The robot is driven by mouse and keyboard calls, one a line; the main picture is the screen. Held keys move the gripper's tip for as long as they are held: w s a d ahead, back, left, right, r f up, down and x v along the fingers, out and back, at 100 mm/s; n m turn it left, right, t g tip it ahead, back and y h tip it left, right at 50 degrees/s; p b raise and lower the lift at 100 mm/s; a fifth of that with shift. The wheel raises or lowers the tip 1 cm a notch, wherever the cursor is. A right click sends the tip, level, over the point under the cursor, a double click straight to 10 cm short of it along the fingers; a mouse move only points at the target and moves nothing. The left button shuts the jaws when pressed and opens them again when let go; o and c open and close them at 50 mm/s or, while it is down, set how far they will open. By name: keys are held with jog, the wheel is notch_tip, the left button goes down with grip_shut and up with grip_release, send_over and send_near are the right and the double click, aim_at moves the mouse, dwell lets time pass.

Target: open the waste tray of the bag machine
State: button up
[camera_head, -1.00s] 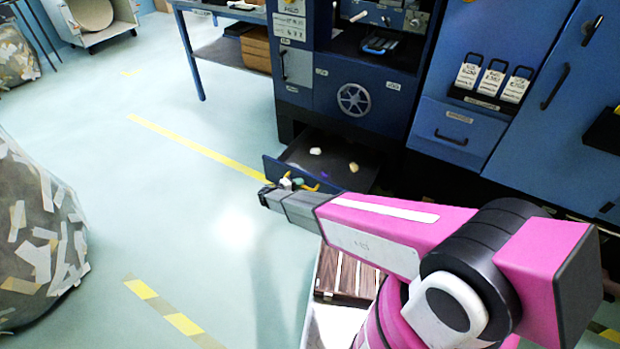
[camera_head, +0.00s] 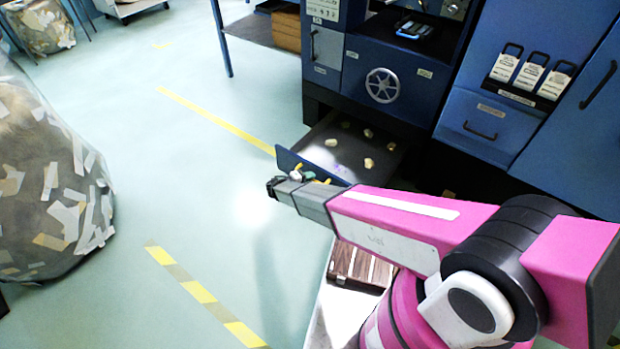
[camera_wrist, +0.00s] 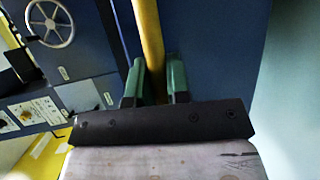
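The waste tray (camera_head: 350,146) stands pulled out at the foot of the blue bag machine (camera_head: 345,82). Several pale scraps lie on its dark floor. Its blue front panel (camera_head: 287,158) carries a yellow bar handle (camera_wrist: 149,40), which shows only in bits in the head view. My gripper (camera_head: 303,175) is at this front. In the wrist view my gripper (camera_wrist: 156,80) has its green fingers on both sides of the yellow bar, close against it, and looks shut on it. The bar's lower part is hidden behind the gripper body.
A handwheel (camera_head: 382,85) sits on the machine above the tray. A blue cabinet (camera_head: 485,125) stands to the right. A large bag of paper scraps (camera_head: 40,190) stands at the left. The floor (camera_head: 190,170) between, with yellow lines, is clear.

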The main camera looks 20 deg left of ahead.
jog(key=o, duration=0.4)
jog(key=shift+a, duration=0.1)
jog(key=v, duration=1)
jog(key=shift+s+a, duration=0.2)
jog(key=shift+s, duration=0.05)
jog(key=w+d+r+m+g, duration=0.1)
jog(key=w+d+r, duration=0.1)
jog(key=d, duration=0.2)
jog(key=w+d+r+g, duration=0.2)
jog(key=d, duration=0.3)
jog(key=w+d+r+m+g, duration=0.1)
jog(key=w+d+r+g, duration=0.1)
jog(key=d, duration=0.2)
jog(key=shift+d+r+m, duration=0.2)
jog(key=shift+r+m, duration=0.1)
jog(key=shift+r, duration=0.1)
jog(key=s+d+r+m+g+y, duration=0.1)
jog(key=d+r+m+g+y, duration=0.1)
jog(key=d+r, duration=0.5)
jog(key=s+d+r+m+g+y, duration=0.1)
jog(key=d+r+y, duration=0.4)
jog(key=d, duration=1.3)
jog(key=s+d+r+m+g+y, duration=0.1)
jog(key=d+r+m+g+y, duration=0.2)
jog(key=d+r, duration=0.8)
jog(key=shift+d+m+g+y, duration=0.3)
jog(key=shift+d+m+y, duration=0.1)
jog(key=shift+d+m, duration=0.55)
